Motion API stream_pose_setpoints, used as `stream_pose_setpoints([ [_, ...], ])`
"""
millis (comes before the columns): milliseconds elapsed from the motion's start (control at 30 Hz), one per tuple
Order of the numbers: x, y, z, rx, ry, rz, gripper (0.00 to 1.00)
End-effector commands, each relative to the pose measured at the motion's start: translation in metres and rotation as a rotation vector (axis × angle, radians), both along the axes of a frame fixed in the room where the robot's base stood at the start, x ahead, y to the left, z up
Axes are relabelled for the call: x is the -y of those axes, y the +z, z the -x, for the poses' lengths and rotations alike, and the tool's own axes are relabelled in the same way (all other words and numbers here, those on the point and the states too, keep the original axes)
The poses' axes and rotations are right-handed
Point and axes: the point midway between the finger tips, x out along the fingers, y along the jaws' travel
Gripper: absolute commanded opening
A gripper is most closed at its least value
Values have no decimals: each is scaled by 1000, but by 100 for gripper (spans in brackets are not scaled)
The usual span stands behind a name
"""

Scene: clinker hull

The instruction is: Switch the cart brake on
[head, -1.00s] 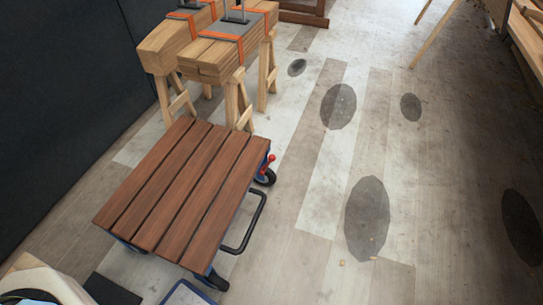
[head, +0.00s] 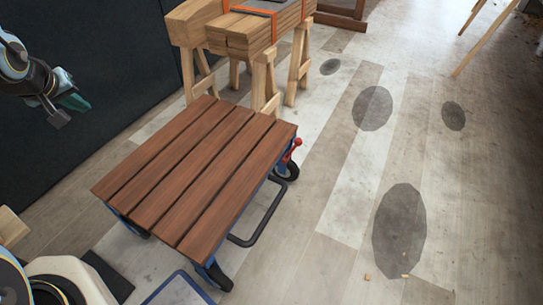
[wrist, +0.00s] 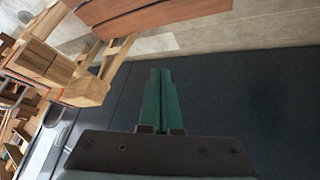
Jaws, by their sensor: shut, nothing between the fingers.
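The cart (head: 195,178) is a low flat trolley with a brown slatted wooden deck, a blue frame and black wheels. A small red lever (head: 293,148), apparently the brake, sticks up beside the far right wheel (head: 287,171). A black bar handle (head: 262,222) lies low along the cart's right side. My gripper (head: 73,107) is at the upper left in the head view, in the air before the dark wall, well away from the red lever. In the wrist view its green fingers (wrist: 160,98) are together and empty. Part of the deck (wrist: 150,15) shows at the top there.
Wooden trestles (head: 265,80) bearing stacked timber (head: 250,30) with an orange strap stand just behind the cart. A dark wall (head: 90,150) closes the left side. The floor right of the cart is open, with dark stains (head: 399,230).

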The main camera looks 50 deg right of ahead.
Motion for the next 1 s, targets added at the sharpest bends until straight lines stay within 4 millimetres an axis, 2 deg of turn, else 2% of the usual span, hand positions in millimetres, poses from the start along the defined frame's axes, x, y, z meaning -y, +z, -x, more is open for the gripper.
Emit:
stream_pose_setpoints([
  [33,19,-29,1,11,-27,32,0],
  [267,101,-88,13,45,-138,222,0],
  [467,170,-138,44,24,-245,403,0],
  [667,231,-186,90,-48,-354,591,0],
  [800,266,-219,131,-131,-429,720,0],
  [1000,299,-253,185,-263,-517,872,0],
])
